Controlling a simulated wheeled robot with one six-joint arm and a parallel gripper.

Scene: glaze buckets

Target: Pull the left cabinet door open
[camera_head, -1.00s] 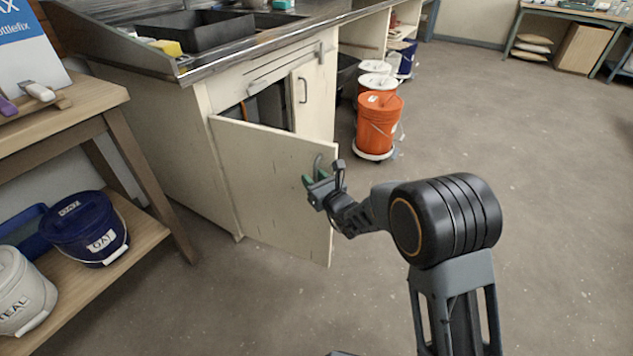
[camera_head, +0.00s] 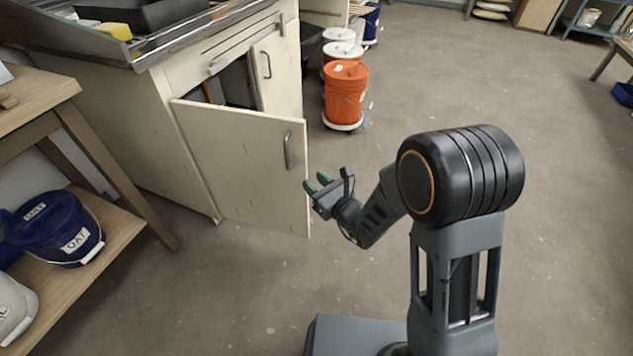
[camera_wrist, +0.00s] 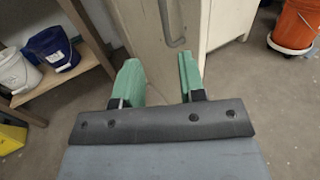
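The left cabinet door (camera_head: 240,170) stands swung well out from the sink cabinet (camera_head: 160,140), with part of the dark inside showing above it. Its curved metal handle (camera_head: 288,150) is near the door's free edge. The handle also shows in the wrist view (camera_wrist: 172,25), beyond the fingers. My gripper (camera_head: 317,183) is just right of the door's free edge, below and apart from the handle. In the wrist view its two green fingers (camera_wrist: 160,82) are spread with nothing between them but the view of the door behind.
An orange bucket (camera_head: 346,95) stands on a dolly right of the cabinet, with white-lidded buckets behind it. A wooden shelf (camera_head: 120,235) at left holds a blue bucket (camera_head: 55,228). The floor at right and in front is mostly clear.

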